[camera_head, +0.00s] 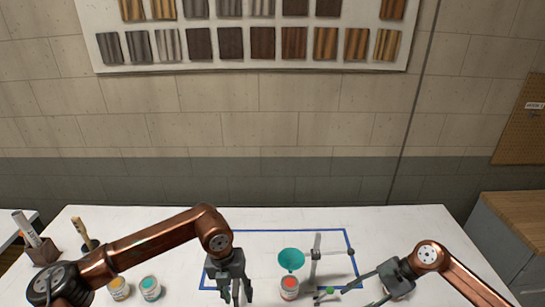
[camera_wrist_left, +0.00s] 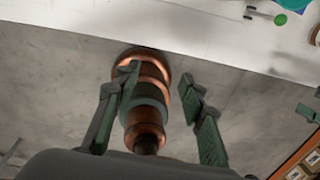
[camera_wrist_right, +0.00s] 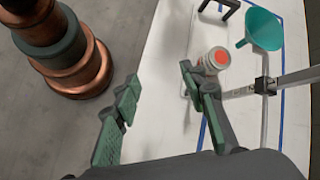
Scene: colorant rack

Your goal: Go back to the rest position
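My left gripper (camera_head: 236,297) hangs over the white table with its fingers pointing down. In the left wrist view its two fingers (camera_wrist_left: 160,95) are apart with nothing held between them. My right gripper (camera_head: 358,294) reaches in from the right, low over the table's front right part. In the right wrist view its fingers (camera_wrist_right: 157,95) are spread and empty. A can with an orange-red top (camera_head: 289,284) stands below a teal funnel (camera_head: 291,260) between the two grippers; it also shows beyond a finger in the right wrist view (camera_wrist_right: 215,59).
The funnel's metal stand (camera_head: 316,258) rises inside a blue taped outline (camera_head: 348,240). A small green-tipped item (camera_head: 330,291) lies near my right fingers. Two cans, yellow-orange (camera_head: 118,287) and teal (camera_head: 150,287), stand front left. A brush holder (camera_head: 41,252) is far left.

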